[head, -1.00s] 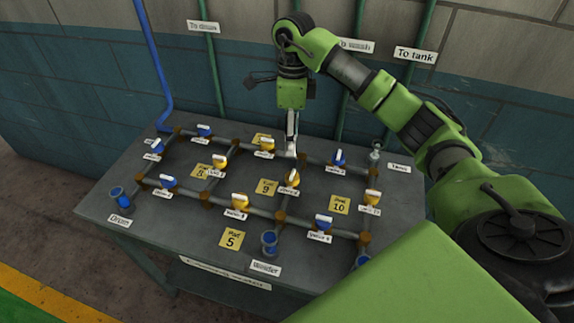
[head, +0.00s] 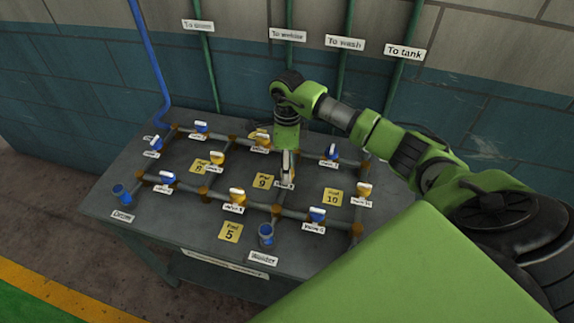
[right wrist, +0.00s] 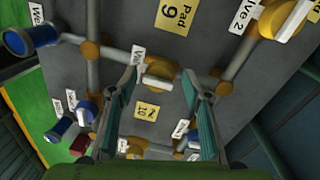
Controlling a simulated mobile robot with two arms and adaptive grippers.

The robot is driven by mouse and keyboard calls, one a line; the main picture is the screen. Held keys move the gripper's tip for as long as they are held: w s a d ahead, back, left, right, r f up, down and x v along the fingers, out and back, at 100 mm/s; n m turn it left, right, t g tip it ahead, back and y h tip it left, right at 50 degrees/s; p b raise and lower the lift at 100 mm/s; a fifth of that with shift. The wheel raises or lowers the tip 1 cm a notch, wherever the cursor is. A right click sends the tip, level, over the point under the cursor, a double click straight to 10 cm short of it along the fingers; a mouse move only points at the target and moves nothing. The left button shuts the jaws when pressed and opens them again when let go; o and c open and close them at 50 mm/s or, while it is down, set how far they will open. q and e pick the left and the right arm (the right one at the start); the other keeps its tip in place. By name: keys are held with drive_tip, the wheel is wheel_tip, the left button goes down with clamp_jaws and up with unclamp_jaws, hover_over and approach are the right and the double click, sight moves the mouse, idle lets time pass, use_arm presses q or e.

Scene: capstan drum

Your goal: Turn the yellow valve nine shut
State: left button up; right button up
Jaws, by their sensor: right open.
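My right gripper (head: 288,166) points down over the pipe board beside the yellow pad 9. In the right wrist view its fingers (right wrist: 163,66) are apart, on either side of a yellow valve (right wrist: 160,73) with a white handle. I cannot tell whether they touch it. The number on this valve's label is not readable; it sits on the pipe by pad 9 (head: 263,181). In the head view the gripper mostly hides this valve. My left gripper is out of view.
Other yellow valves (head: 237,197) and blue valves (head: 317,215) stand on the pipes around it. A blue-topped fitting (head: 266,235) is at the board's front and another (head: 122,193) at its left. Green pipes rise along the back wall.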

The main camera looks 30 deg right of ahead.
drive_tip(key=c, duration=1.1)
drive_tip(key=shift+m, duration=0.3)
drive_tip(key=m+b, duration=0.1)
drive_tip(key=m, duration=0.2)
drive_tip(key=shift+m+b, duration=0.3)
drive_tip(key=shift+b, duration=0.1)
drive_tip(key=m+b, duration=0.1)
drive_tip(key=m, duration=0.3)
drive_tip(key=shift+d+m+t, duration=0.1)
drive_tip(key=shift+m+t, duration=0.2)
drive_tip(key=m+b, duration=0.1)
drive_tip(key=m, duration=0.8)
drive_tip(key=shift+s+r+t, duration=0.1)
drive_tip(key=shift+t, duration=0.2)
drive_tip(key=shift+b, duration=0.3)
drive_tip(key=o, duration=1.1)
drive_tip(key=shift+s, duration=0.1)
